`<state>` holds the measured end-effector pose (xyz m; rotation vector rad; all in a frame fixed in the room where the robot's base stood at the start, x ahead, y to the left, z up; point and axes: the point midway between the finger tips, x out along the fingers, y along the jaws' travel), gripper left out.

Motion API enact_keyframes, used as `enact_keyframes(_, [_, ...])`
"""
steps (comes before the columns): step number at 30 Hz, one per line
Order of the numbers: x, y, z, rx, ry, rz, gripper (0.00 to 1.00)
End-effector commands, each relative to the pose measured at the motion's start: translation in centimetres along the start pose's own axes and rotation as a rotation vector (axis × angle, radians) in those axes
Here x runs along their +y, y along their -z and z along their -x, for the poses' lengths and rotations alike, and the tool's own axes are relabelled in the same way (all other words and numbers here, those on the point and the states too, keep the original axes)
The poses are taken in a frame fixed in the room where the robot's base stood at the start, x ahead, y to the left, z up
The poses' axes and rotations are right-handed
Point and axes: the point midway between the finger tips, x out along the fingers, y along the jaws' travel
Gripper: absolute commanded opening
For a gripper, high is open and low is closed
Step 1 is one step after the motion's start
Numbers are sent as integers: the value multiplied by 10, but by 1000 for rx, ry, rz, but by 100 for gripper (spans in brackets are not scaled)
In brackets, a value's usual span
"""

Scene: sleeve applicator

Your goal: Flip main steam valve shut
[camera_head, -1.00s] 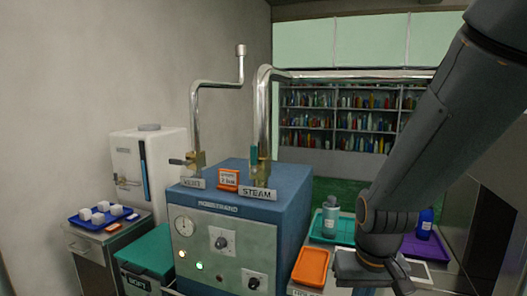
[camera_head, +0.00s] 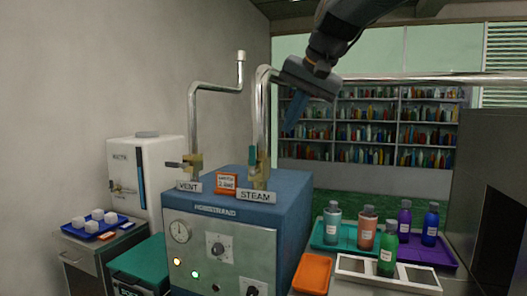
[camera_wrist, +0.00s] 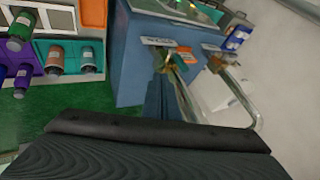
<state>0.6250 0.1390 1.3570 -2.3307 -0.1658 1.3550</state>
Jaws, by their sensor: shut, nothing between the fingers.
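The steam valve (camera_head: 260,177) is a brass body on top of the blue machine, at the foot of a bent metal pipe, behind the STEAM plate (camera_head: 256,197). Its teal handle (camera_head: 252,156) stands upright, along the pipe. The fingers also show in the wrist view (camera_wrist: 160,88).
The vent valve (camera_head: 192,162) stands to the left, its handle pointing sideways. An orange tag (camera_head: 227,182) stands between the plates. Bent pipes rise near my gripper. Bottles stand in trays (camera_head: 318,240) at the right. A small orange tray (camera_head: 312,270) lies in front.

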Motion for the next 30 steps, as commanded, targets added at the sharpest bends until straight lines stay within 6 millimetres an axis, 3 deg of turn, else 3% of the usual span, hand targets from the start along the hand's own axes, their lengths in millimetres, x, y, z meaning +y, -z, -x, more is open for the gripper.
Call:
enact_keyframes(8, [0,0,-12,-2,-2,0,0])
enact_keyframes(23, [1,-1,-104,-4,-4,0,0])
enact_keyframes(30, [-29,0,-115,0,-2,2,0])
